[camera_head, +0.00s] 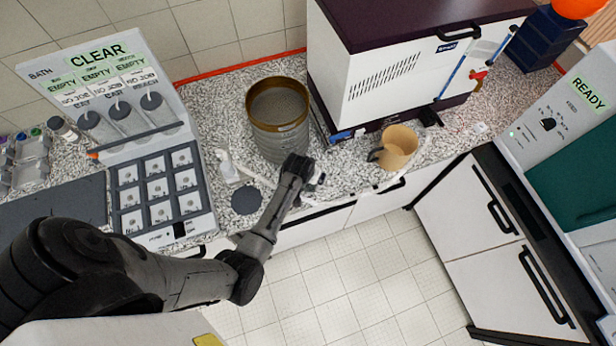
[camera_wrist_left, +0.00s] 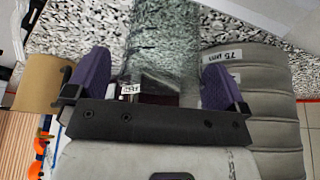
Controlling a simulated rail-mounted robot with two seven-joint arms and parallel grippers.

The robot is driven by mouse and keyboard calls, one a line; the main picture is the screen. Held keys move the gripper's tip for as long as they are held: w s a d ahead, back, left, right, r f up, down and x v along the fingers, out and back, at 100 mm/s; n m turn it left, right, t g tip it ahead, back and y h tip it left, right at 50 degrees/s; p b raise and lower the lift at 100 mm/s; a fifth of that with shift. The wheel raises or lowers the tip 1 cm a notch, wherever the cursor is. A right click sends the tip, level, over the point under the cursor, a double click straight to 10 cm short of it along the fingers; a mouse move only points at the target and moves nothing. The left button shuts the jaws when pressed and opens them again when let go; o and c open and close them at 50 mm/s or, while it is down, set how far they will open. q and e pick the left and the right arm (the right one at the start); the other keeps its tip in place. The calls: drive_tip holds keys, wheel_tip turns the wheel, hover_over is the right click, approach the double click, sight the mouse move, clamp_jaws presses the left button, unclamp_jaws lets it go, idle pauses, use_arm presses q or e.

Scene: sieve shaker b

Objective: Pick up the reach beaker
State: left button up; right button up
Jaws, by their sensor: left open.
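My left gripper (camera_head: 305,178) reaches over the counter in front of the sieve stack. In the left wrist view its two purple fingers (camera_wrist_left: 155,75) are apart, with a clear glass beaker (camera_wrist_left: 155,50) between them. A small white label (camera_wrist_left: 131,89) on the glass is too small to read with certainty. A visible gap between fingers and glass is hard to judge. In the head view the beaker is mostly hidden by the gripper. My right gripper is not in view.
The sieve stack (camera_head: 278,120) stands close to the gripper; it also shows in the left wrist view (camera_wrist_left: 255,100). A tan mug (camera_head: 398,145) stands to the right. A dark disc (camera_head: 246,200) lies left. A panel (camera_head: 160,190) with several buttons and a white machine (camera_head: 380,85) flank the counter.

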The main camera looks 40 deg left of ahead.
use_arm(q)
drive_tip(key=shift+w+a+f, duration=0.1)
drive_tip(key=shift+w+f, duration=0.15)
drive_tip(key=shift+f, duration=0.45)
drive_tip(key=shift+c, duration=0.2)
drive_tip(key=c, duration=1)
drive_tip(key=shift+r, duration=0.1)
